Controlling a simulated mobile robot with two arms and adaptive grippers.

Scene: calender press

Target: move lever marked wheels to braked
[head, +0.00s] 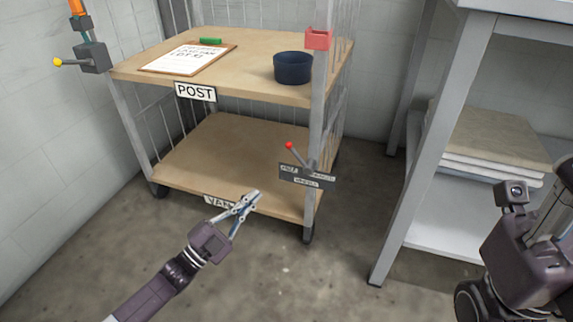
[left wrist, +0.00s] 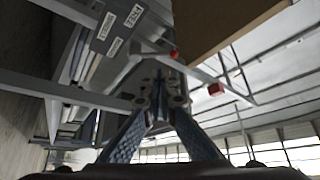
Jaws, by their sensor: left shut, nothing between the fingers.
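The lever (head: 297,155) has a red ball knob and a thin grey shaft. It rises from a dark plate (head: 288,177) on the cart's front right post and leans up and left. The plate carries small white labels, too small to read surely; the lower one looks like WHEELS. In the left wrist view the plate (left wrist: 100,45) is at the upper left and the red knob (left wrist: 174,55) lies beyond my fingertips. My left gripper (head: 252,199) is shut and empty, left of and below the lever, apart from it. My right gripper is partly cut off at lower right, its fingers unclear.
The cart's upper shelf (head: 250,50) holds a clipboard (head: 187,58), a green object (head: 210,41) and a dark blue bowl (head: 292,68). A yellow-knobbed lever (head: 72,62) is at left. A grey rack (head: 408,150) stands right.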

